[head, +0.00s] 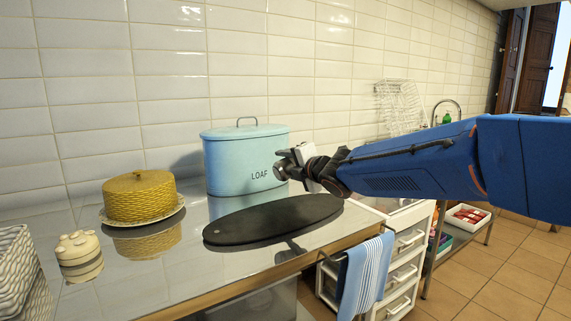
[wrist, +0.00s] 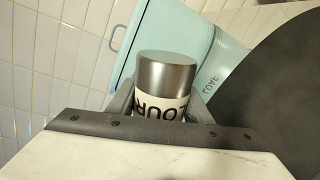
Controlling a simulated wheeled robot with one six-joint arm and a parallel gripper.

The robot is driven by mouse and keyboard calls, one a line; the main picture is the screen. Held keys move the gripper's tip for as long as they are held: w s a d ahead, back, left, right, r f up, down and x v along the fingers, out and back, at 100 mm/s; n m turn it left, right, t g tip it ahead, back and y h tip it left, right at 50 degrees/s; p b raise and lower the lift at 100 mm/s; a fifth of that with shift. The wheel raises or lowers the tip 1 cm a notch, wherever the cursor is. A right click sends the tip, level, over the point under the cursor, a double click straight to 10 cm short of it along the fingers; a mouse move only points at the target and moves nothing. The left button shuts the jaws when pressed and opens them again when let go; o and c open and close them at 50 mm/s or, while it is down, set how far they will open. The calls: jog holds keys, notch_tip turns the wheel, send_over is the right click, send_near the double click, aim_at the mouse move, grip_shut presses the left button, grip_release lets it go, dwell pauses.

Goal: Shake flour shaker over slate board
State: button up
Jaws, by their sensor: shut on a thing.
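My gripper (head: 296,160) is shut on the flour shaker, above the far side of the slate board and in front of the bread bin. In the wrist view the flour shaker (wrist: 164,88) sits between the two fingers. It has a plain silver metal top and a white body with part of the word FLOUR in black. The fingers and palm hide its lower part. In the head view only a small part of it shows, and its tilt is hard to tell. The dark oval slate board (head: 262,224) lies flat on the counter, looking bare; it also shows in the wrist view (wrist: 278,95).
A pale blue LOAF bin (head: 228,163) stands behind the board. A striped towel (head: 366,275) hangs in front. A wire rack (head: 400,108) is behind my arm.

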jog(key=shift+w+d+f+n+t, duration=0.15)
jog(key=shift+f+n, duration=0.1)
jog(key=shift+n, duration=0.5)
jog(key=shift+w+d+f+n+t, duration=0.1)
jog(key=shift+d+f+n+t, duration=0.1)
jog(key=shift+n, duration=0.55)
jog(key=shift+h, duration=0.4)
dwell(1.7)
jog(key=shift+a+r, duration=0.1)
